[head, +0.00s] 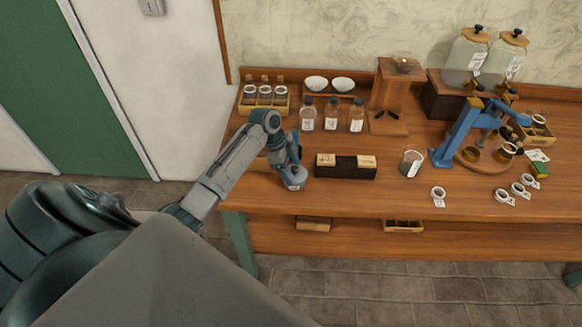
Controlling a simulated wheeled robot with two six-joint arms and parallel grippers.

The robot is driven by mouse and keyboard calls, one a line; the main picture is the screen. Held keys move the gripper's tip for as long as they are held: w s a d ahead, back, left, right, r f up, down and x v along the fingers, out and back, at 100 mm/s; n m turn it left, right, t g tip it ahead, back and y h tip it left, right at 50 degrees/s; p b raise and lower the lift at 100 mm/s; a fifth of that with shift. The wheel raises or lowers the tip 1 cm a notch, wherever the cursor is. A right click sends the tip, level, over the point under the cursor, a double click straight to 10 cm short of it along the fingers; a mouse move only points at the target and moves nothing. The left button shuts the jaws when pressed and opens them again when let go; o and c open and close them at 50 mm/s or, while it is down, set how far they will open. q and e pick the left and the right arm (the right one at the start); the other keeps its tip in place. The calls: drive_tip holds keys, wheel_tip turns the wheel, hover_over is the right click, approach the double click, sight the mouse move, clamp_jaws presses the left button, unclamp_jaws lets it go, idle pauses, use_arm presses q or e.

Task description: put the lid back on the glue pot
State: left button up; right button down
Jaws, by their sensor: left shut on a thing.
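My left gripper (289,163) is at the left front of the wooden workbench, pointing down. I cannot tell whether the lid touches the pot's rim. My right gripper is not in view.
A dark box with pale blocks (346,172) stands just right of the pot. A glass beaker (411,161) and a blue press (460,135) stand further right. The bench's front edge (340,211) is close.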

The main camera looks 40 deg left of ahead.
use_arm(q)
drive_tip(key=o, duration=1.1)
drive_tip(key=shift+c, duration=0.2)
drive_tip(key=shift+o, duration=0.2)
drive_tip(key=shift+r, duration=0.1)
drive_tip(key=shift+r+p, duration=2.1)
drive_tip(key=shift+r, duration=0.15)
drive_tip(key=shift+r+p, duration=0.7)
drive_tip(key=shift+r, duration=0.5)
